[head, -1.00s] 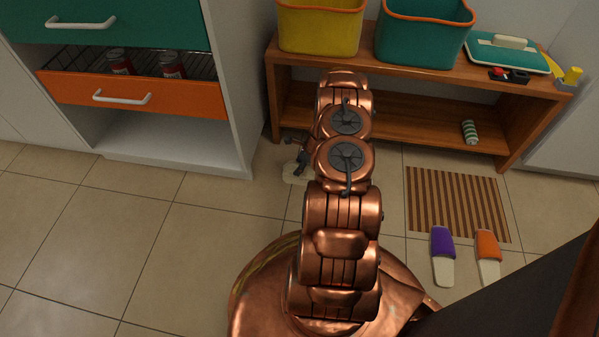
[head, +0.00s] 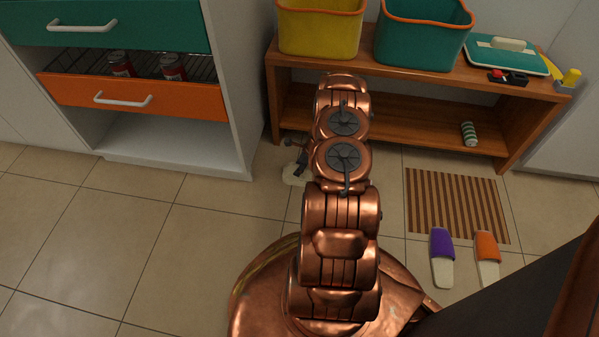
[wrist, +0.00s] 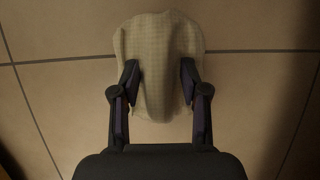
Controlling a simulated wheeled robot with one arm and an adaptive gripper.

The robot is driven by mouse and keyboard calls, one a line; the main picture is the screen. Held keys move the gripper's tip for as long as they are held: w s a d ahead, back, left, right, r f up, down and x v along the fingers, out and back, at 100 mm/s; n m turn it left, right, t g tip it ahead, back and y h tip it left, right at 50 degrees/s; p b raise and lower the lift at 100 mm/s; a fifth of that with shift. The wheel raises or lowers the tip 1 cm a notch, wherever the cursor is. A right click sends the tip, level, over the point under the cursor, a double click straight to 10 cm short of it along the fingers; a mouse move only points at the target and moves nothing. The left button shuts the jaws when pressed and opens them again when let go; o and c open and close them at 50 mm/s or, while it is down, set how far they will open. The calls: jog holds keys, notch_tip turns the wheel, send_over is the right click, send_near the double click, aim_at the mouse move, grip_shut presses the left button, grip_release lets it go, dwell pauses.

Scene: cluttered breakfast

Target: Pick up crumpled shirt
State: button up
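The crumpled shirt (wrist: 160,45) is a pale, cream cloth with a faint check, lying on the tiled floor. In the wrist view it fills the space ahead of and between the fingers, with a raised fold down its middle. My gripper (wrist: 159,72) is open, with one finger on each side of that fold and both tips over the cloth. Whether the fingers touch it I cannot tell. In the head view only a small pale part of the shirt (head: 292,177) shows left of my arm, below the dark gripper (head: 299,160); my arm hides the rest.
A wooden shelf (head: 420,115) with a yellow bin (head: 320,30) and a teal bin (head: 422,40) stands behind. A white cabinet with an open orange drawer (head: 135,97) is left. A striped mat (head: 455,200) and two slippers (head: 442,257) lie right. Floor at left is clear.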

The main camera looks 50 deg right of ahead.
aim_at(296, 165)
jog(key=shift+f, duration=0.15)
grip_shut()
jog(key=shift+b, duration=0.3)
notch_tip(296, 165, up, 4)
jog(key=p, duration=0.2)
jog(key=shift+r+p, duration=0.25)
jog(key=shift+p, duration=0.1)
jog(key=s+a+p, duration=0.1)
jog(key=s+a, duration=0.1)
jog(key=a, duration=0.5)
jog(key=s+a+r+p, duration=0.1)
jog(key=s+a, duration=0.1)
jog(key=a, duration=0.6)
jog(key=shift+s, duration=0.4)
jog(key=shift+a, duration=0.1)
